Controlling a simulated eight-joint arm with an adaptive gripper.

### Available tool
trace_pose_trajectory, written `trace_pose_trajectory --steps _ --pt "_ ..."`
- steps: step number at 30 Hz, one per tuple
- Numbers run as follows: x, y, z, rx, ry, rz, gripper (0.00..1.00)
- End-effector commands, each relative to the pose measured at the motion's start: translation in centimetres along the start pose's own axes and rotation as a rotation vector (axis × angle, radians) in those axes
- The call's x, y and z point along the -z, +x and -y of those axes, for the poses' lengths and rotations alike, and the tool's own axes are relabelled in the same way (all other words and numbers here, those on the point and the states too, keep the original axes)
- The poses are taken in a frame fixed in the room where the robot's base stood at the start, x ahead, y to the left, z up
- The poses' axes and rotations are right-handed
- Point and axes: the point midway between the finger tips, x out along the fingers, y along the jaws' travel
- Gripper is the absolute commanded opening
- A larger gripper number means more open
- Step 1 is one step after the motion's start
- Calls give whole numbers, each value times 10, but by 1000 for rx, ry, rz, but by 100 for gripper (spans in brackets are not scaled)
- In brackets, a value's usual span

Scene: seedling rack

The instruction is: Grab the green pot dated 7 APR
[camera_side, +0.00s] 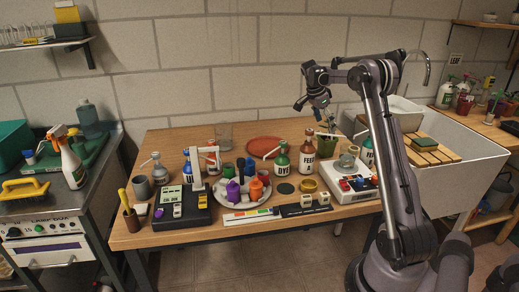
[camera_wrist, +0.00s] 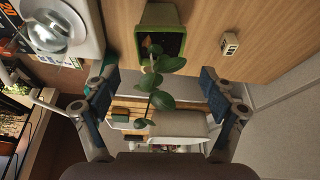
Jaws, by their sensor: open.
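A green pot (camera_wrist: 162,14) with dark soil and a leafy plant (camera_wrist: 160,78) stands on the wooden bench at the top middle of the wrist view. In the side view the green pot (camera_side: 327,147) stands towards the back right of the bench, behind the white device. No date can be read on it in either view. My gripper (camera_wrist: 158,80) is open and empty, with its fingers apart on either side of the plant's leaves. The pot itself lies beyond the fingertips. In the side view my gripper (camera_side: 321,112) hangs above the pot.
A small beige block (camera_wrist: 229,43) with dark marks lies right of the pot. A white device (camera_side: 352,187) with glassware stands in front of it. A brown bottle (camera_side: 307,160) stands to its left, and a sink (camera_side: 455,140) lies to the right.

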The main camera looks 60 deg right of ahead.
Motion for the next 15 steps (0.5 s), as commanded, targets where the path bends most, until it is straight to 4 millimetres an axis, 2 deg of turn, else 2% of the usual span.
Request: trace_pose_trajectory --steps 10,15 --pt "-3 45 0 0 -1 0 84" --pt "-3 59 0 0 -2 0 84"
